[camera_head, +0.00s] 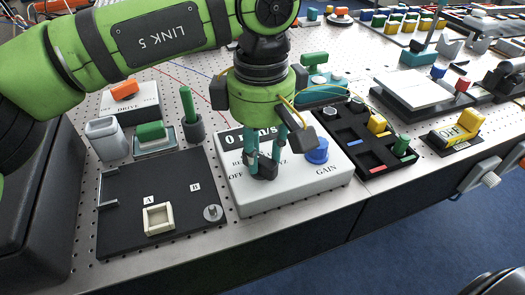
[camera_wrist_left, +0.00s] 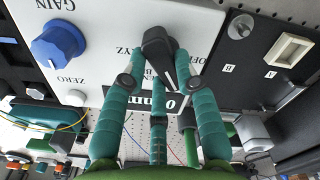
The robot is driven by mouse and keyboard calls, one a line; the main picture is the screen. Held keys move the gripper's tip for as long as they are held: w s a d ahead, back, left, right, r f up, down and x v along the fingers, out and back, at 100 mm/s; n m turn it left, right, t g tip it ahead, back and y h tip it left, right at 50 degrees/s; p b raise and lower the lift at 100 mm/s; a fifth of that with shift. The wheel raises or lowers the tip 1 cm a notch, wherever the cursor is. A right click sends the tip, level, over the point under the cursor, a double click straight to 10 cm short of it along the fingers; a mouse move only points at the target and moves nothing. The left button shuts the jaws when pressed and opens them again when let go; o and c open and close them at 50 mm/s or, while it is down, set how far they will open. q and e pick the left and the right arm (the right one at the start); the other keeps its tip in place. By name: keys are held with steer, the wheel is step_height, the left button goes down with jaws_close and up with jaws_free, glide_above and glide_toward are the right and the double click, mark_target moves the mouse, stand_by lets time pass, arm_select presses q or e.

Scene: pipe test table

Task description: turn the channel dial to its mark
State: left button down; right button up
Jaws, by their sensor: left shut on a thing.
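The channel dial is a black pointer knob on the white meter box (camera_head: 330,182). In the left wrist view the dial (camera_wrist_left: 158,45) shows between my teal fingertips, its narrow end toward the display. My left gripper (camera_head: 264,168) reaches down onto the box from above and is shut on the dial, a fingertip at each side. It also shows in the left wrist view (camera_wrist_left: 160,68). In the head view the fingers hide most of the dial. Labels around it, such as OFF, are partly covered; I cannot tell which mark it points at. My right gripper is not in view.
A blue GAIN knob (camera_head: 317,151) stands on the same box, right of my fingers. A black board (camera_head: 130,190) with a cream square frame (camera_head: 158,219) lies to the left. A black compartment tray (camera_head: 345,128) lies to the right.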

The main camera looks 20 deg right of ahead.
arm_select(q)
steer(key=n+b, duration=0.1)
steer(key=n, duration=0.2)
steer(key=shift+w+a+n, duration=0.1)
steer(key=shift+n, duration=1.2)
steer(key=shift+a+n+b, duration=0.1)
steer(key=shift+n+b, duration=0.25)
steer(key=shift+n, duration=1.35)
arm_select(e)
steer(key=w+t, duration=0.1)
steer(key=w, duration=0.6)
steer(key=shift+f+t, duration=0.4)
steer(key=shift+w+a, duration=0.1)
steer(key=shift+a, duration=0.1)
arm_select(q)
steer(key=c, duration=0.9)
jaws_free()
steer(key=shift+c, duration=0.2)
